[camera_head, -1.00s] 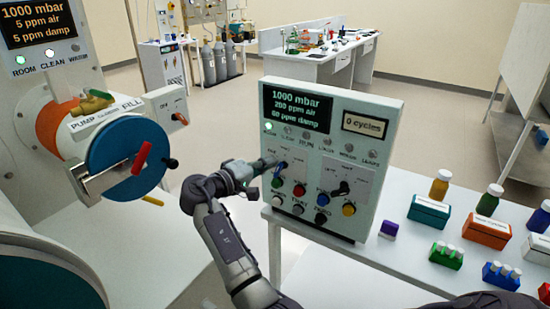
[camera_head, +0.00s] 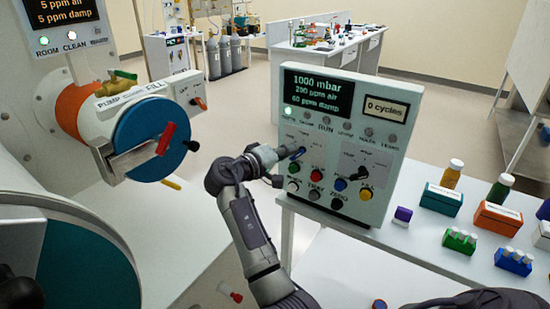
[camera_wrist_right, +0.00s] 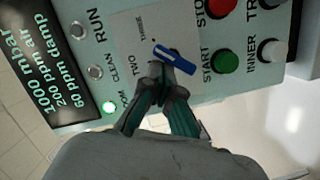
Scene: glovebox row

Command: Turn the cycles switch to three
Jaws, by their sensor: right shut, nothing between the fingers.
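The cycles switch is a small blue knob (camera_head: 298,153) with a white-marked end, on the upright control panel (camera_head: 395,145). In the right wrist view the knob (camera_wrist_right: 175,58) lies at a slant, its white end pointing toward the side with the labels TWO and THREE; I cannot tell exactly which it indicates. My right gripper (camera_head: 280,156) is shut and empty, at the knob's left side. In the right wrist view its fingertips (camera_wrist_right: 163,72) are right beside the knob; whether they touch is unclear. My left gripper is not in view.
The panel's screen reads 1000 mbar and its small display (camera_head: 385,109) reads 0 cycles. Push buttons, including a green one (camera_wrist_right: 224,60), and a black knob (camera_head: 363,172) are close by. Bottles and boxes stand on the bench (camera_head: 420,240) at right; a blue-doored port (camera_head: 152,140) is at left.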

